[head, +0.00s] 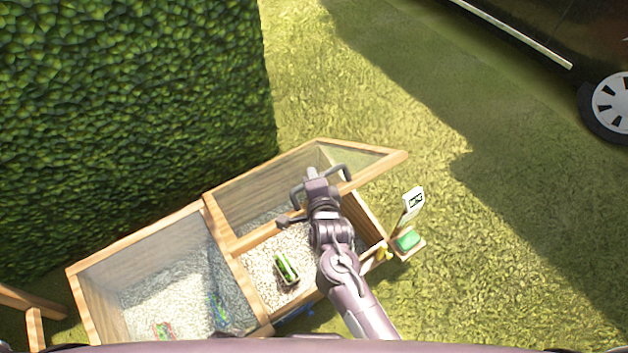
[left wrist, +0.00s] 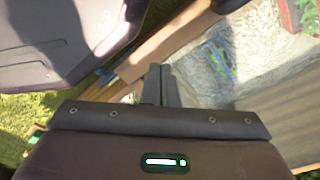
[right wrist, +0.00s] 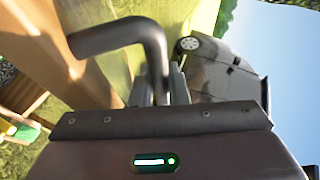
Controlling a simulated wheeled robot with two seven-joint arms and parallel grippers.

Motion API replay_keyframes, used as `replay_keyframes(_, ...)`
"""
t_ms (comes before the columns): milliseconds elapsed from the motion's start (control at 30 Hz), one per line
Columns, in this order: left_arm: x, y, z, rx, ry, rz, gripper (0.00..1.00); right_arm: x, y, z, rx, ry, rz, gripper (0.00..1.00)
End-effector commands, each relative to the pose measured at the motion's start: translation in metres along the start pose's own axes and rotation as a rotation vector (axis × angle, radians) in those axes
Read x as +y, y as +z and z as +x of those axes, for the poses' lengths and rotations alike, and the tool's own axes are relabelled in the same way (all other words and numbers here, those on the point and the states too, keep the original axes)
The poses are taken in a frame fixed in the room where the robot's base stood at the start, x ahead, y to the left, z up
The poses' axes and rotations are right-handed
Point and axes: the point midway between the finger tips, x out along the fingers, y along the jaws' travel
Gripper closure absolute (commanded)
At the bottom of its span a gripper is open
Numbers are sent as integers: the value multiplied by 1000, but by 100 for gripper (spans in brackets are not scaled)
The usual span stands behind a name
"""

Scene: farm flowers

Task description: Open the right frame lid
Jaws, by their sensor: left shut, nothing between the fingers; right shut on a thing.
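The right frame lid (head: 391,160) is a wood-framed clear panel on the right half of a wooden cold frame. In the head view it is raised at an angle, with gravel and a green item (head: 286,268) showing in the box under it. My right gripper (head: 312,178) is shut on the lid's dark bar handle (head: 347,172); the handle (right wrist: 150,50) looms large in the right wrist view beside the fingers. My left gripper (left wrist: 161,80) is shut and empty, close to a wooden edge of the frame; it does not show in the head view.
The left frame compartment (head: 82,305) holds gravel and packets. A tall hedge (head: 130,110) stands behind on the left. A small stand with a sign (head: 413,199) and a green item sits right of the frame. A dark car (head: 540,60) is at the top right; grass between is clear.

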Motion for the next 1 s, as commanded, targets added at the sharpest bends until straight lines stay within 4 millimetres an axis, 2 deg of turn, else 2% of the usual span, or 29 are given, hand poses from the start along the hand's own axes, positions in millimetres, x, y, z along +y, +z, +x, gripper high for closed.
replay_keyframes(33,0,1,0,-1,0,0,100,-4,-11,1,25,-7,2,100)
replay_keyframes(500,0,4,1,-4,0,0,100,-6,-12,1,26,-9,3,100)
replay_keyframes(533,0,4,1,-4,0,0,100,-6,-12,1,26,-10,3,82)
replay_keyframes(667,0,4,1,-4,0,0,100,-4,-10,1,22,-6,3,65)
replay_keyframes(1000,1,3,0,-3,1,0,100,-2,-6,-3,13,0,3,64)
